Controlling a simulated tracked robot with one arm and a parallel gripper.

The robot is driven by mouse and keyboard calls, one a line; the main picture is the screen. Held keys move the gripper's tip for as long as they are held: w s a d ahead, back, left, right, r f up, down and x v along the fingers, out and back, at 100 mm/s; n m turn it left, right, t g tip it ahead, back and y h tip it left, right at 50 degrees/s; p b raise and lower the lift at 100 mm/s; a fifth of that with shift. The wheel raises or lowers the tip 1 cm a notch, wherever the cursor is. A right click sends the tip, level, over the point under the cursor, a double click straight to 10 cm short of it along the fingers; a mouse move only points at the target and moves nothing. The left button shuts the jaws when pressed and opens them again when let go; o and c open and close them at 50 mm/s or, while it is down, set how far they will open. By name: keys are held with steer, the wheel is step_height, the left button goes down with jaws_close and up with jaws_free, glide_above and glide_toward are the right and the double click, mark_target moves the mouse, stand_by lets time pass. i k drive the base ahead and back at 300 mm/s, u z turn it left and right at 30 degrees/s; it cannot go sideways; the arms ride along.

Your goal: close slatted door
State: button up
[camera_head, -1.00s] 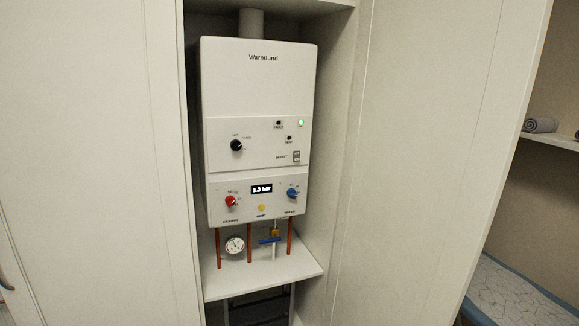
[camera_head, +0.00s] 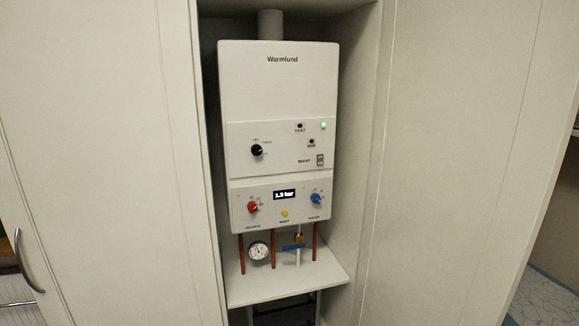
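No door with clear slats shows in the head camera view. A plain pale panel (camera_head: 100,150) stands left of an open cabinet recess, and another plain pale panel (camera_head: 455,160) stands to its right. I cannot tell whether either is the door's face. A curved metal handle (camera_head: 27,264) shows at the lower left edge, beside the left panel. My gripper is not in view.
A white Warmlund boiler (camera_head: 279,110) with knobs and a lit display hangs in the recess. Below it are copper pipes, a round gauge (camera_head: 258,252), a blue valve lever (camera_head: 293,247) and a shelf (camera_head: 290,289). Patterned flooring or fabric (camera_head: 553,292) shows at the lower right.

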mark_target(476, 103)
steer(key=i, duration=0.85)
steer(key=u, duration=0.05)
